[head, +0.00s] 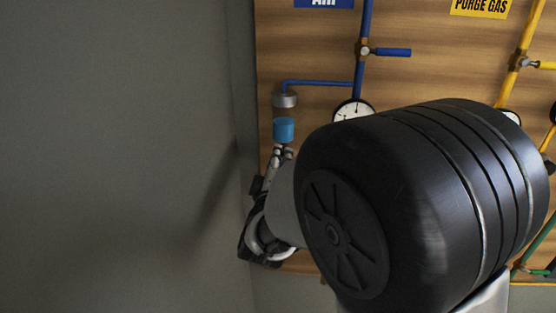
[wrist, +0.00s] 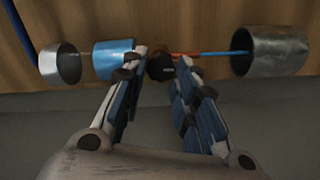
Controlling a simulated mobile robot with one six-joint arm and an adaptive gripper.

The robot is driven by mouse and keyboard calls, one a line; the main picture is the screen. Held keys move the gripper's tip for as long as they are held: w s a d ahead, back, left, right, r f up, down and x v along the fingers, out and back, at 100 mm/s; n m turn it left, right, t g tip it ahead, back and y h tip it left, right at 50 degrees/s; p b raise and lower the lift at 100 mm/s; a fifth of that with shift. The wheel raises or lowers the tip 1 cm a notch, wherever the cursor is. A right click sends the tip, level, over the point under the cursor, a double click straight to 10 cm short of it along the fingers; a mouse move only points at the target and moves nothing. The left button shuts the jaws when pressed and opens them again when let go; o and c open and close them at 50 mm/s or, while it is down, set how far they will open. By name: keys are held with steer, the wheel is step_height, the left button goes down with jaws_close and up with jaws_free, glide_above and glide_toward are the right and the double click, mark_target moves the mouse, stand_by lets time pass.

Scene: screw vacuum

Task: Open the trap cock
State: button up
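In the wrist view my gripper (wrist: 158,60) is open, its two fingers apart and pointing at the panel. A small dark fitting (wrist: 160,68) shows in the gap between the fingertips; I cannot tell if either finger touches it. A thin orange rod (wrist: 186,54) and a blue rod (wrist: 225,52) run right from it behind the right fingertip. I cannot tell for sure which part is the trap cock. A blue cylinder (wrist: 112,54) is by the left finger. In the head view my gripper (head: 279,155) is just below the blue cylinder (head: 284,130); my arm hides what lies lower.
The wooden panel (head: 420,75) carries a blue pipe (head: 360,70) with a blue-handled valve (head: 390,52), a white gauge (head: 352,109) and a yellow pipe (head: 512,75). Metal cups stand left (wrist: 62,66) and right (wrist: 272,52) in the wrist view. A grey wall (head: 120,150) bounds the left.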

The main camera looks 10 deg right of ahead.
steer(key=o, duration=0.4)
steer(key=shift+o, duration=0.2)
steer(key=v, duration=0.7)
steer(key=shift+s, duration=0.25)
